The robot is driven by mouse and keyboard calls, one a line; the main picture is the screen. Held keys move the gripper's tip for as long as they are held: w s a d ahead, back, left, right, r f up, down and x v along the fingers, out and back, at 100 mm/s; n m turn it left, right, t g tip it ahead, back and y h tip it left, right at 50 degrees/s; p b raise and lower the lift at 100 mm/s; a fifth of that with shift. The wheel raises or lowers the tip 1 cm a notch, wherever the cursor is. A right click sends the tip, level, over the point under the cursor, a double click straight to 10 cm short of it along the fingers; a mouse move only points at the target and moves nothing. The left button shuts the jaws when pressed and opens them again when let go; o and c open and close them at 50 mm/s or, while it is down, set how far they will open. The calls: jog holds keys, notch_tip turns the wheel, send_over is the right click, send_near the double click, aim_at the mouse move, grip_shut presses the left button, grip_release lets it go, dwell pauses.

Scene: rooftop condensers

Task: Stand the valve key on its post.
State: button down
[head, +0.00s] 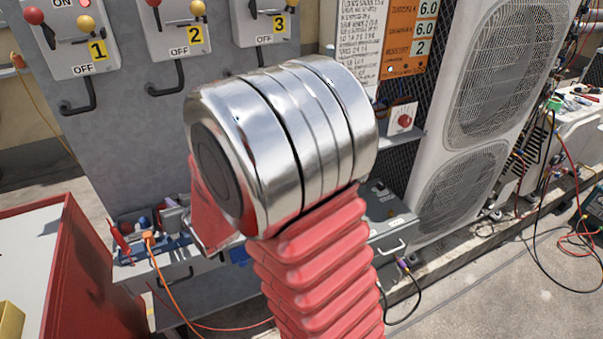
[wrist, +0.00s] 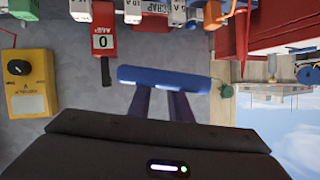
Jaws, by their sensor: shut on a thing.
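In the wrist view my gripper (wrist: 161,96) has its two dark fingers shut on a long blue bar (wrist: 165,78). The bar lies crosswise over the fingertips, with a dark green piece at its right end. This may be the valve key, but I cannot tell its full shape. In the head view my own arm covers the middle, and the gripper and the held bar are hidden. I cannot make out the post with certainty in either view.
A red box marked 0 (wrist: 103,43) and a yellow box with a black knob (wrist: 27,82) show in the wrist view. In the head view, a grey cabinet with switch boxes (head: 178,38) stands behind, a red cart (head: 75,270) left, condenser fans (head: 480,120) right.

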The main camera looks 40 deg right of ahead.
jog(key=shift+d+r, duration=0.1)
jog(key=shift+d, duration=0.15)
jog(key=s+d+f+m+g+h, duration=0.15)
jog(key=d+m+g, duration=0.4)
jog(key=d, duration=1.05)
jog(key=d+f+m+g+h, duration=0.1)
jog(key=d+m+g+h, duration=0.35)
jog(key=d, duration=1.25)
jog(key=s+d+f+m+g+y, duration=0.1)
jog(key=s+d+m+g+y, duration=0.2)
jog(key=m, duration=0.5)
jog(key=s+d+f+m+y, duration=0.1)
jog(key=s+d+m+y, duration=0.1)
jog(key=d+m, duration=0.45)
jog(key=s+a+m+t, duration=0.1)
jog(key=a+m+t, duration=0.2)
jog(key=m, duration=0.9)
jog(key=a, duration=0.2)
jog(key=shift+s+a+f+m+t, duration=0.15)
jog(key=shift+s+a+m+t, duration=0.2)
jog(key=shift+a+t, duration=0.05)
